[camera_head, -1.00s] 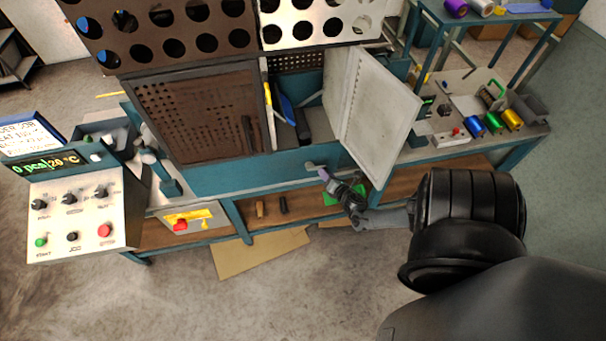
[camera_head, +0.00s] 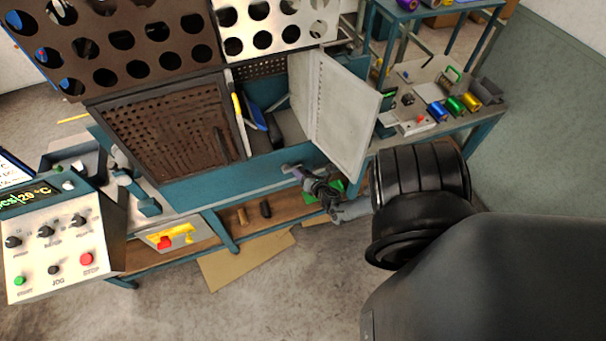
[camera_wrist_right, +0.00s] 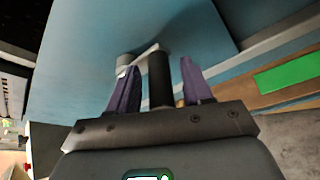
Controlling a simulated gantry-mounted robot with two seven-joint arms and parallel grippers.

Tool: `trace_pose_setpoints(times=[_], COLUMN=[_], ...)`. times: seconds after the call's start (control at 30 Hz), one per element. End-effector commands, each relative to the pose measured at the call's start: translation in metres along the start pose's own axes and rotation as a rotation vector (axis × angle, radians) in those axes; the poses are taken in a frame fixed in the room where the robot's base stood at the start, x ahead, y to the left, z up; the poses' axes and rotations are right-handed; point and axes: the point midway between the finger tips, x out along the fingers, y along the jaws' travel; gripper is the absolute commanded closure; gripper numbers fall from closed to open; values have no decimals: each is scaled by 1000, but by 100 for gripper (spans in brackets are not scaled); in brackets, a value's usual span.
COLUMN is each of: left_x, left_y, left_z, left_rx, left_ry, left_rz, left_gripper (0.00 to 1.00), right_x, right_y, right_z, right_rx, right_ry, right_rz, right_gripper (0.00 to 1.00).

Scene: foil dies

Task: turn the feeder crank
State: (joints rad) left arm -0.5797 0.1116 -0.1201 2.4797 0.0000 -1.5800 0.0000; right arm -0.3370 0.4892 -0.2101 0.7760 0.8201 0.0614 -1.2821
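The feeder crank is on the blue front panel of the machine. Its grey arm shows in the head view (camera_head: 288,168) and in the right wrist view (camera_wrist_right: 138,57). Its black upright handle (camera_wrist_right: 160,80) stands between the two purple fingers of my right gripper (camera_wrist_right: 158,82). The fingers are apart, with a visible gap on each side of the handle. In the head view my right gripper (camera_head: 299,173) is at the crank, and the handle is mostly hidden behind it. My left gripper is in neither view.
A white door (camera_head: 340,115) stands open just above my right gripper. A control panel (camera_head: 60,250) with knobs and buttons is at the left. A green item (camera_head: 337,185) lies on the lower shelf behind the gripper. Coloured foil rolls (camera_head: 455,106) stand on the right bench.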

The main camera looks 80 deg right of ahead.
Motion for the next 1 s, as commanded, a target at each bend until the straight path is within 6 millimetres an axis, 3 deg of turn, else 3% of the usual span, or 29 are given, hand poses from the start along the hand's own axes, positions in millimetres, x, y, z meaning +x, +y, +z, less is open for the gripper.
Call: trace_pose_setpoints(times=[0.27, 0.43, 1.0], left_x=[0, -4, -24], left_y=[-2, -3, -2], left_z=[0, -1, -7], left_rx=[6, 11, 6], left_ry=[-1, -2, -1], left_rz=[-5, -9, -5], left_gripper=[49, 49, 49], right_x=[0, -11, -97], right_y=[0, 0, 0], right_z=[0, 1, 0], right_rx=[0, -1, 1], right_ry=[1, 2, 3], right_rz=[0, 0, 0], right_gripper=[49, 49, 49])
